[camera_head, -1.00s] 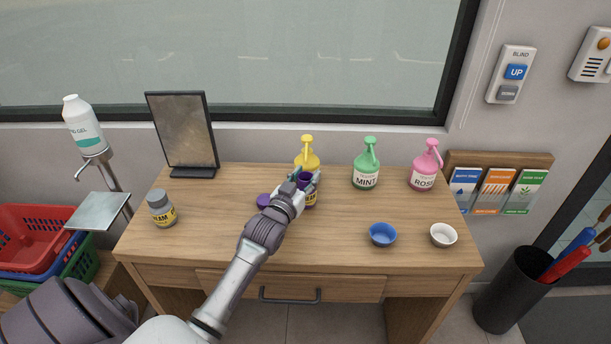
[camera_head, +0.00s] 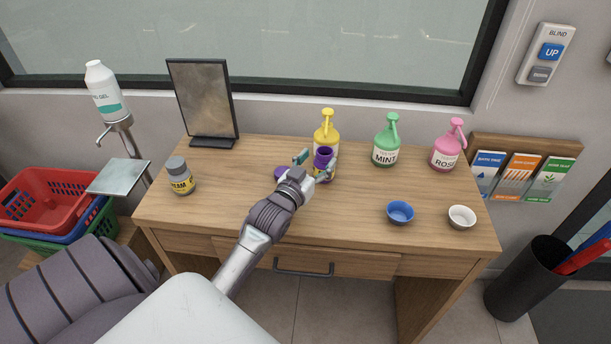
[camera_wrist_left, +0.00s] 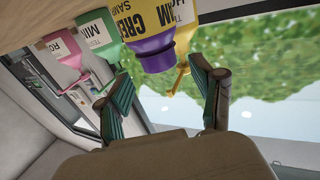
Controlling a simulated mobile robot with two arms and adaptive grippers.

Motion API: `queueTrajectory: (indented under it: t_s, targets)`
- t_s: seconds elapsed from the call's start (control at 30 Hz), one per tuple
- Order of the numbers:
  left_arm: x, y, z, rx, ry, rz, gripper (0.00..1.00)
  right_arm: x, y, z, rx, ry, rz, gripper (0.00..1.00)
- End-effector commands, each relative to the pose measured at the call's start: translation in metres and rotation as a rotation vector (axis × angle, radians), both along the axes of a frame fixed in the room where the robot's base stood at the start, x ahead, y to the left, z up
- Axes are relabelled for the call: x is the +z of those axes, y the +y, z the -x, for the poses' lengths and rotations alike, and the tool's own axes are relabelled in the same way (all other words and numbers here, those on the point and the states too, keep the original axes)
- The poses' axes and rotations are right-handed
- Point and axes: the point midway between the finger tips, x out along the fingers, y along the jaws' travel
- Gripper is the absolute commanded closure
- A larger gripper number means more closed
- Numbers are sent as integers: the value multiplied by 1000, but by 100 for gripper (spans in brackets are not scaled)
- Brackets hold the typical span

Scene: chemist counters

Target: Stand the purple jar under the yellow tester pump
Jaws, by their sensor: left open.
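The purple jar (camera_head: 324,154) stands upright and open-topped on the counter, close in front of the yellow tester pump (camera_head: 326,125). In the wrist view the jar (camera_wrist_left: 155,50) is seen tilted by the camera, its purple rim toward me, with a printed label. The yellow nozzle (camera_wrist_left: 178,78) shows beside the jar's rim; whether it is right above the mouth I cannot tell. My left gripper (camera_head: 315,163) is open just in front of the jar, its fingers (camera_wrist_left: 161,78) apart with the jar beyond their tips. My right gripper is not in view.
A purple lid (camera_head: 283,173) lies left of the jar, partly hidden by my wrist. Green (camera_head: 386,145) and pink (camera_head: 447,150) pump bottles stand to the right. Blue (camera_head: 400,212) and white (camera_head: 462,217) bowls, a grey-lidded jar (camera_head: 180,178) and a mirror (camera_head: 204,105) share the counter.

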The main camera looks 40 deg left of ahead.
Motion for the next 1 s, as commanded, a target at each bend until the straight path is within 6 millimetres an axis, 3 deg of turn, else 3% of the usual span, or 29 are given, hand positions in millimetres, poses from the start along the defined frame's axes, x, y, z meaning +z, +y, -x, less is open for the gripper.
queueTrajectory:
  t_s: [0.2, 0.4, 1.0]
  targets:
    - [-2, -7, 46, 0, 2, 0, 33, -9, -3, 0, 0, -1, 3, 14]
    - [-1, -11, 69, 0, 1, 0, 33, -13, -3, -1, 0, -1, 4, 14]
    - [1, -11, 73, 0, 0, 0, 33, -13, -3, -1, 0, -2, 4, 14]
